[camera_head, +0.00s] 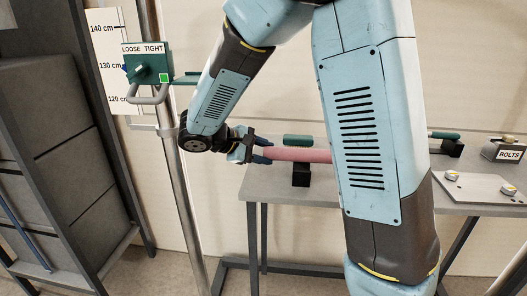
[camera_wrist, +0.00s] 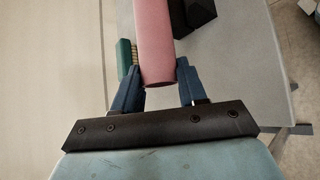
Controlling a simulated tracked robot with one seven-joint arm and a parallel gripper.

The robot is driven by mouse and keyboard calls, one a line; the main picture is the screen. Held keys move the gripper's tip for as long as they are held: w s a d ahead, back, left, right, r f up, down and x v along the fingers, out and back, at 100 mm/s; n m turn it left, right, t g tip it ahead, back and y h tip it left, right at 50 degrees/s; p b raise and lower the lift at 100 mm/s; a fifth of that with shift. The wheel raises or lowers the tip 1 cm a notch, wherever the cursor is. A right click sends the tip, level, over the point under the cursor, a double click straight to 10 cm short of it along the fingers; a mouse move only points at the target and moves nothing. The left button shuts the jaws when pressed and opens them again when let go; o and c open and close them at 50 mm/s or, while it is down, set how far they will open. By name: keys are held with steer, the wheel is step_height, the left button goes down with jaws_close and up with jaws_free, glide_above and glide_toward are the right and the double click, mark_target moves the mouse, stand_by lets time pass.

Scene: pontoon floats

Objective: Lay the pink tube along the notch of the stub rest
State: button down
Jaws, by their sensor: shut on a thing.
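The pink tube (camera_head: 298,155) is held near level in my gripper (camera_head: 260,151), pointing right in the head view. In the wrist view the tube (camera_wrist: 155,45) lies between the two blue fingers (camera_wrist: 158,78), gripped near its near end. A black block (camera_head: 301,175), which looks like the stub rest, stands on the grey table below the tube in the head view. In the wrist view the black block (camera_wrist: 199,12) shows to the right of the tube. Its notch is not clear, and I cannot tell whether they touch. My arm hides the tube's far end in the head view.
A green brush (camera_head: 298,140) lies on the table behind the tube. At right are a BOLTS box (camera_head: 504,150), a light plate with knobs (camera_head: 484,188) and another dark block (camera_head: 452,148). A metal post (camera_head: 176,180) with a green LOOSE/TIGHT clamp (camera_head: 148,65) stands at left.

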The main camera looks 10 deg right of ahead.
steer(key=shift+f, duration=1.5)
steer(key=c, duration=0.5)
jaws_free()
steer(key=shift+c, duration=0.2)
steer(key=v, duration=1.3)
steer(key=shift+a, duration=0.4)
steer(key=shift+d+r, duration=0.1)
steer(key=shift+r, duration=0.05)
